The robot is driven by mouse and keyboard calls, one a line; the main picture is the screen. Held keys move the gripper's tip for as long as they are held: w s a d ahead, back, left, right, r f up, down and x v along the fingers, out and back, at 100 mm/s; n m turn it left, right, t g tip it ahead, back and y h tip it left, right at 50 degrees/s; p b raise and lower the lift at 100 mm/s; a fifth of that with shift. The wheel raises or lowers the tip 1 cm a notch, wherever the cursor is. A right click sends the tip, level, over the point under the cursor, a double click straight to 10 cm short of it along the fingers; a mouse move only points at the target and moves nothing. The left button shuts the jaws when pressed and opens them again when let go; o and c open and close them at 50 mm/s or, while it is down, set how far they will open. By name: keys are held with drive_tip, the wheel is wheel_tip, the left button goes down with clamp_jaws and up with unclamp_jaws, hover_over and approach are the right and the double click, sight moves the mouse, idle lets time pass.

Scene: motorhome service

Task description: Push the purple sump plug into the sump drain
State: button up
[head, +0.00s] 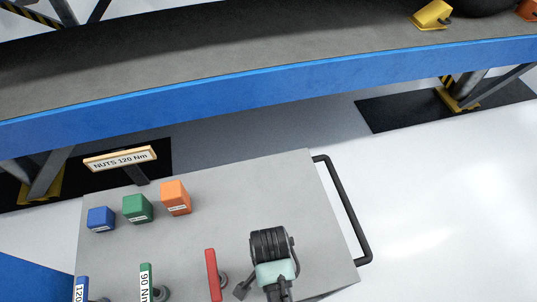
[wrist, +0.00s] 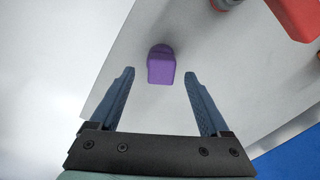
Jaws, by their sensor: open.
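The purple sump plug (wrist: 161,66) stands on the grey cart top in the wrist view, just beyond and between my fingertips. My gripper (wrist: 160,75) is open, with a blue finger on each side of the plug's near end and clear gaps to both. Nothing is held. In the head view my gripper and wrist (head: 272,285) are over the cart's front right part and hide the plug. The sump drain is not recognisable in either view.
A blue-edged lift platform (head: 270,80) lies behind.

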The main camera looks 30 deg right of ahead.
drive_tip(key=shift+f, duration=1.55)
clamp_jaws()
